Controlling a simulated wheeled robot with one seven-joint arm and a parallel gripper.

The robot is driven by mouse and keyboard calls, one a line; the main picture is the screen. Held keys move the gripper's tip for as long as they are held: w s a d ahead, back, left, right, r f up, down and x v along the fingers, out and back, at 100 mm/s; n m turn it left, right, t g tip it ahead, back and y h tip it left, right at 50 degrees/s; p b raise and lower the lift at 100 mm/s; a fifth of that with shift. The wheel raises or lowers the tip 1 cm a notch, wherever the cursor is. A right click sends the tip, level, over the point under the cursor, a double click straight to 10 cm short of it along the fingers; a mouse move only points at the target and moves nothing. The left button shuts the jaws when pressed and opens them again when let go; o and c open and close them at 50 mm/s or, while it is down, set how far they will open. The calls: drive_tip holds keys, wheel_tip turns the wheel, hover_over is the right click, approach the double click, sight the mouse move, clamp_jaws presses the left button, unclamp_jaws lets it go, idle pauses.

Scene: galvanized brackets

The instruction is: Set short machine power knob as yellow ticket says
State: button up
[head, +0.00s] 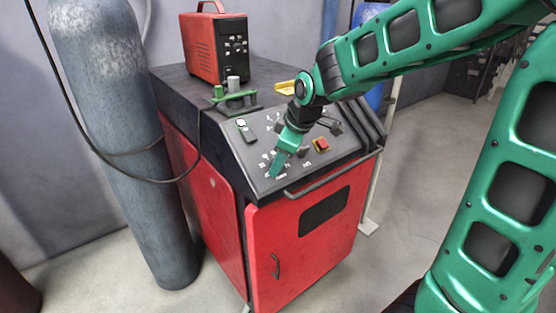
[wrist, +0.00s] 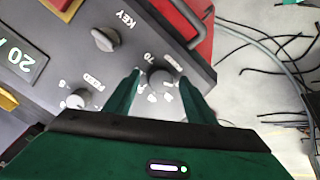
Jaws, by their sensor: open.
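The short red machine (head: 262,225) is a cabinet with a sloped dark control panel (head: 246,153). My gripper (head: 277,168) is over the panel's lower left part in the head view and hides some controls. In the wrist view my gripper (wrist: 160,82) is open, with a dark round knob (wrist: 161,77) between its fingertips. The label beside that knob is upside down and partly blurred; "70" shows near it. I cannot tell whether the fingers touch the knob. A yellow piece (head: 286,87) lies on the machine top, partly behind my arm; no writing on it is legible.
A FEED knob (wrist: 77,99) and a KEY switch (wrist: 104,39) sit nearby on the panel. A display (wrist: 20,58) reads about 20 A. A smaller red unit (head: 214,47) stands on top. A grey gas cylinder (head: 125,140) and a black cable are at left.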

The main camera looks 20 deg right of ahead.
drive_tip(key=shift+w+f, duration=0.1)
drive_tip(key=shift+f, duration=0.05)
drive_tip(key=shift+c, duration=0.6)
drive_tip(key=c, duration=0.9)
